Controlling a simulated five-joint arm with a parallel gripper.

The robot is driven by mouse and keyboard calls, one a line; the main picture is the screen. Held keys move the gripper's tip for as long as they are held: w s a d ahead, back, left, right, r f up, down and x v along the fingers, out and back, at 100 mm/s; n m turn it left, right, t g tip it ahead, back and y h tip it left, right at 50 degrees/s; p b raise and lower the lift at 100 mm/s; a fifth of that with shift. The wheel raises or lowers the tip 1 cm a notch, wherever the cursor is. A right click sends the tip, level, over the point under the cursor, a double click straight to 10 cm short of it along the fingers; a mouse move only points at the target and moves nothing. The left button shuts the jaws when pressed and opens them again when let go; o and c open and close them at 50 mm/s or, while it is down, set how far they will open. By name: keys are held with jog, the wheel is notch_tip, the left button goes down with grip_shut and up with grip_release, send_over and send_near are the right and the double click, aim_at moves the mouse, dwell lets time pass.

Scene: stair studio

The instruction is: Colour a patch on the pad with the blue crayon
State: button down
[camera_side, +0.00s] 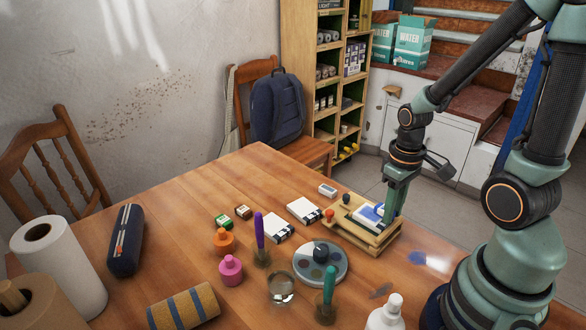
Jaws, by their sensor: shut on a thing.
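My gripper (387,217) points down over the right part of a light wooden tray (352,236) near the table's right edge. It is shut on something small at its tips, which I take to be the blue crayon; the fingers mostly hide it. A white pad-like sheet (366,216) with blue on it lies in the tray, just left of the fingertips. I cannot tell whether the blue there is crayon, print or a mark, or whether the held tip touches the sheet.
A dark-knobbed round palette (320,263), a glass bowl (281,289), a purple-handled tool (259,232), a teal-handled tool (329,287) and small bottles (231,270) crowd the table left of the tray. White boxes (303,210) lie behind.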

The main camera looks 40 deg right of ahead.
jog(key=shift+r, duration=3.3)
jog(key=shift+w, duration=0.15)
